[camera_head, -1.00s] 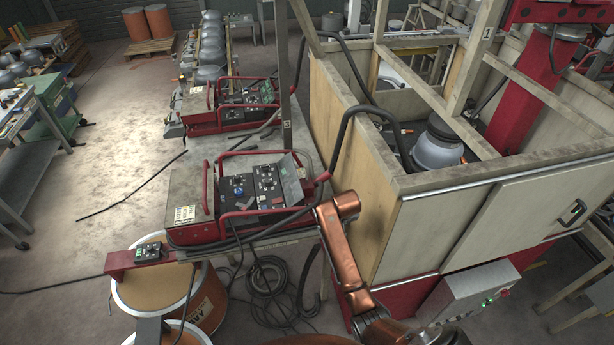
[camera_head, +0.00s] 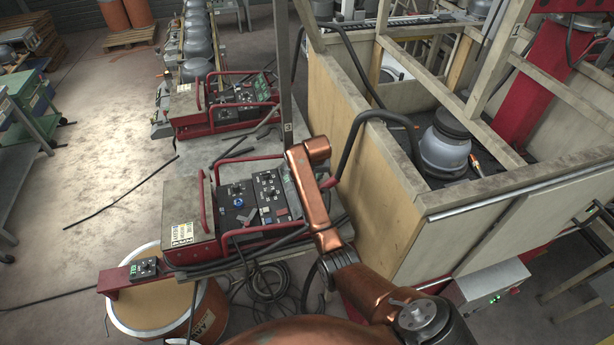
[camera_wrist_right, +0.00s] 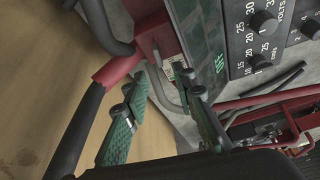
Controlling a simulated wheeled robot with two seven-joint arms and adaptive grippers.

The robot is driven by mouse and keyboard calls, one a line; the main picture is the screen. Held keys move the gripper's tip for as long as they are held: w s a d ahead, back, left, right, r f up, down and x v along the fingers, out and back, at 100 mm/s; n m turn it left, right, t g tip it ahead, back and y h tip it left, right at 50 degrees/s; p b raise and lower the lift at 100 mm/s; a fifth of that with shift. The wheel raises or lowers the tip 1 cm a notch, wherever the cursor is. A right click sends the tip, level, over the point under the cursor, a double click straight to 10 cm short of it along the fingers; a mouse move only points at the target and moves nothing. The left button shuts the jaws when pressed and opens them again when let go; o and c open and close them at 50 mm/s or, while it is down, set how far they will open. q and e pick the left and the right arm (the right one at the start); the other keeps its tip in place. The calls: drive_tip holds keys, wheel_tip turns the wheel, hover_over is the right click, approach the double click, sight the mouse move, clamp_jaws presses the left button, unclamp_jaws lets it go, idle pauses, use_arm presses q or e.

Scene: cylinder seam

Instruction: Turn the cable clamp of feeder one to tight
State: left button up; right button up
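Feeder one appears to be the nearer red-framed wire feeder (camera_head: 250,190), with a black panel of knobs. A thick black cable (camera_head: 350,140) meets it at a red fitting (camera_head: 329,183), partly behind my copper right arm. In the right wrist view the red fitting (camera_wrist_right: 118,70) joins the black cable at the left. A bent grey rod (camera_wrist_right: 166,88), possibly the clamp lever, stands out below the red housing. My right gripper (camera_wrist_right: 166,82) is open, its green-padded fingers on either side of the rod, contact unclear. In the head view it is hidden. My left gripper is not in view.
The feeder's dark panel with knobs (camera_wrist_right: 262,24) lies close at the right of the wrist view. A wooden-walled enclosure (camera_head: 375,190) stands right of the feeder. A second red feeder (camera_head: 222,105) is behind. A drum (camera_head: 165,308) and coiled cable (camera_head: 268,283) are below.

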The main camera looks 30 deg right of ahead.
drive_tip(key=p+x, duration=0.1)
drive_tip(key=x, duration=0.4)
drive_tip(key=shift+d+f, duration=0.1)
drive_tip(key=shift+d, duration=0.1)
drive_tip(key=shift+p+x, duration=0.3)
drive_tip(key=shift+x, duration=0.6)
drive_tip(key=shift+w+f, duration=0.15)
drive_tip(key=shift+f, duration=0.1)
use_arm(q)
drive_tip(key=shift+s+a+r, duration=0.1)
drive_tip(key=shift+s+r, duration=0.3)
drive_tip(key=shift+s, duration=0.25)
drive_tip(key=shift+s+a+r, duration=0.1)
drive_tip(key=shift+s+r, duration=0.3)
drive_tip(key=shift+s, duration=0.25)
use_arm(e)
clamp_jaws()
